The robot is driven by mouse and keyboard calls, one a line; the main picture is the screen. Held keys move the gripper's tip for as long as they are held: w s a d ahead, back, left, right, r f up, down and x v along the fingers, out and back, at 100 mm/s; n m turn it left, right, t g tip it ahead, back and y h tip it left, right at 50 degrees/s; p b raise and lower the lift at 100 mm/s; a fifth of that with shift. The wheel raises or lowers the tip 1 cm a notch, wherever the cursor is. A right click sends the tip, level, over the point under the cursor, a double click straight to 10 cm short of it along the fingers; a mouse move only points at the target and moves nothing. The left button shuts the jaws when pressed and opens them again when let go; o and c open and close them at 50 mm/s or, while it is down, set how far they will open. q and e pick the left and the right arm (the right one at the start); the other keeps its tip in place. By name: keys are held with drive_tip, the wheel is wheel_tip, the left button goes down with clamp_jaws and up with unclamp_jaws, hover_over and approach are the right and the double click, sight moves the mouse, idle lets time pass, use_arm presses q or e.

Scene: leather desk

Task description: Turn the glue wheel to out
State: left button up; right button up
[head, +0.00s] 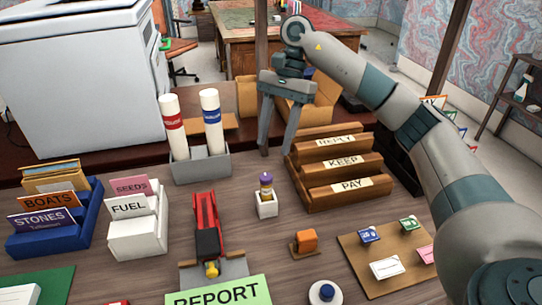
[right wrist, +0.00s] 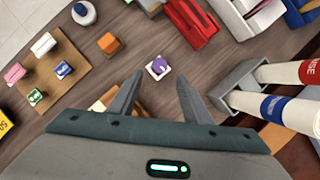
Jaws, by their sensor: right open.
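A small glue stick (head: 266,182) with a purple top and a pale labelled body stands upright in a white square holder (head: 267,208) on the desk. In the right wrist view its purple top (right wrist: 158,66) shows from above, just beyond the fingertips and between them. I cannot make out any marking for "out" on it. My right gripper (head: 277,150) is open and empty, its fingers pointing down behind the glue stick in the head view. It is apart from the glue stick. My left gripper is not in view.
A wooden rack (head: 342,195) labelled REPLY, KEEP and PAY stands right of the glue. A grey holder (head: 202,168) with two white tubes stands to the left. Bare desk surrounds the glue holder.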

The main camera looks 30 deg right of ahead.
drive_tip(key=shift+v, duration=1.95)
